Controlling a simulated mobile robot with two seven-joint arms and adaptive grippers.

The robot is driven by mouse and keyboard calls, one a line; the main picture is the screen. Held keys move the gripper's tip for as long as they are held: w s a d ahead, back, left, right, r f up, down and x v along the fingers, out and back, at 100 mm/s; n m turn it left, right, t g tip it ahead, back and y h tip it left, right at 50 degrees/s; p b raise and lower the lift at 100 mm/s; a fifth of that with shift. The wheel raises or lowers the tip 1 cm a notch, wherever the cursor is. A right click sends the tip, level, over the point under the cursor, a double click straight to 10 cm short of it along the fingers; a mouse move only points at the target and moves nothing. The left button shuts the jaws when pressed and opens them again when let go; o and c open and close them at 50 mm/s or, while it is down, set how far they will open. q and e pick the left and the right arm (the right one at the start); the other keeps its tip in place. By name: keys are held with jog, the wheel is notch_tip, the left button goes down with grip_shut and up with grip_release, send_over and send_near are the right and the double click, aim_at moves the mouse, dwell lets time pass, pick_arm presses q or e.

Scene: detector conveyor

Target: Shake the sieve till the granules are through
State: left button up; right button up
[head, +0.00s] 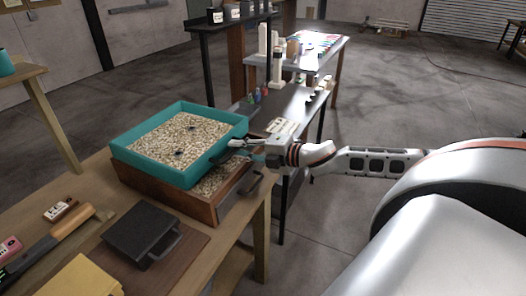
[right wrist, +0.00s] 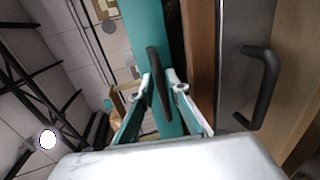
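The teal sieve (head: 150,169) is a shallow rectangular tray filled with pale tan granules (head: 178,138), with a few dark specks among them. It sits over a wooden box (head: 207,212) on the table, and granules (head: 216,181) show inside the box at its uncovered right end. My right gripper (head: 235,146) is at the sieve's right side. In the right wrist view, the two fingers (right wrist: 160,84) lie on both sides of the sieve's dark handle (right wrist: 155,62) and appear shut on it. My left gripper is not in view.
A dark scale-like device (head: 142,232) stands on the wooden table (head: 240,232) in front of the box. The box has a dark handle (right wrist: 262,88) on its side. A dark bench (head: 290,103) with small bottles stands behind.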

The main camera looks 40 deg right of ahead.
jog(key=v, duration=1)
jog(key=shift+s, duration=0.25)
dwell(0.5)
jog(key=shift+d+r, duration=0.1)
jog(key=shift+d, duration=0.05)
dwell(0.8)
